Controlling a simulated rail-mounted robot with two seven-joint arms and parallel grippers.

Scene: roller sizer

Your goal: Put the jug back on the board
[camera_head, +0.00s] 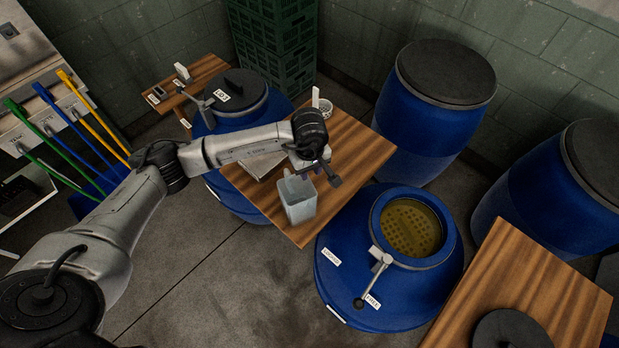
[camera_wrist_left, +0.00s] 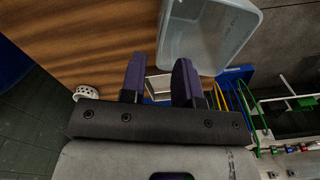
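The translucent grey jug (camera_head: 298,201) is upright at the near corner of the wooden board (camera_head: 362,150) in the head view. It appears to stand on the wood, though its base contact is hard to judge. My left gripper (camera_head: 325,171) is just above and behind the jug. In the left wrist view its two dark fingers (camera_wrist_left: 158,80) are apart with nothing held between them. The jug (camera_wrist_left: 207,38) lies beyond the fingertips there, in front of the board (camera_wrist_left: 90,40). Its handle is not clearly visible. My right gripper is not in view.
A pale tray (camera_head: 262,165) and a white perforated cup (camera_head: 325,106) are on the board. An open blue barrel (camera_head: 335,262) stands close at the right, and a lidded one (camera_head: 245,100) behind left. Another wooden top (camera_head: 500,285) is at lower right. Floor at lower middle is clear.

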